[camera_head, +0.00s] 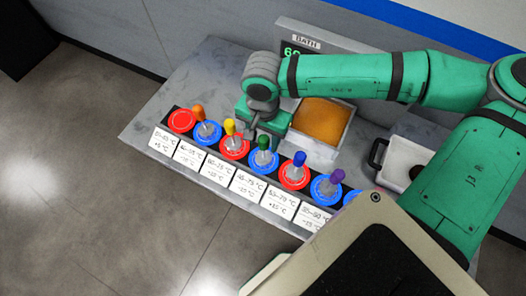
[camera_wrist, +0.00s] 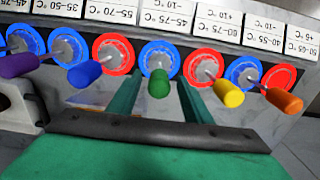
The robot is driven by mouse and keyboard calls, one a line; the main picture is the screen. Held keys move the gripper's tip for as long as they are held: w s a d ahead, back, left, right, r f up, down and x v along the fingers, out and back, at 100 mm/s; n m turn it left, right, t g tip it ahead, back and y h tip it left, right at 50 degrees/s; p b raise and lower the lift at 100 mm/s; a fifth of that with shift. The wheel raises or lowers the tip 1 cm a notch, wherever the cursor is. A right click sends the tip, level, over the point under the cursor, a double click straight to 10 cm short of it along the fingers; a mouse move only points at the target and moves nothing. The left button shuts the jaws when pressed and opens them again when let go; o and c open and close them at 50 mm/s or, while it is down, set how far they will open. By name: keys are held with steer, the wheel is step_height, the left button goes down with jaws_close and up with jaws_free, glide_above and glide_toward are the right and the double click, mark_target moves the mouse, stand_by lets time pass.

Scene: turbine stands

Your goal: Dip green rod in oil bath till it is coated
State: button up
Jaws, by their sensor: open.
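The green rod (camera_head: 263,142) stands with its green handle up in a blue ring holder, in a row of coloured rods. It also shows in the wrist view (camera_wrist: 159,84), between the two fingers of my gripper (camera_wrist: 159,92). The fingers are apart, one on each side of the green handle, with gaps visible, so it is not clasped. In the head view my gripper (camera_head: 258,128) is just behind the green and yellow rods, its fingertips partly hidden. The oil bath (camera_head: 325,122) is a square vat of amber-brown liquid to the right of my gripper.
Orange (camera_head: 198,111), yellow (camera_head: 229,126), blue (camera_head: 299,158) and purple (camera_head: 337,176) rods stand close beside it. White temperature labels (camera_head: 248,184) line the front. A bath display (camera_head: 302,50) stands behind. A white tray with a dark handle (camera_head: 402,158) lies at the right.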

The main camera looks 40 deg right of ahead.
jaws_close()
steer(key=shift+r, duration=0.4)
steer(key=shift+s+d+r, duration=0.1)
steer(key=shift+s+r, duration=0.05)
steer(key=shift+r, duration=0.05)
stand_by(0.3)
steer(key=shift+r, duration=0.15)
steer(key=shift+r, duration=0.75)
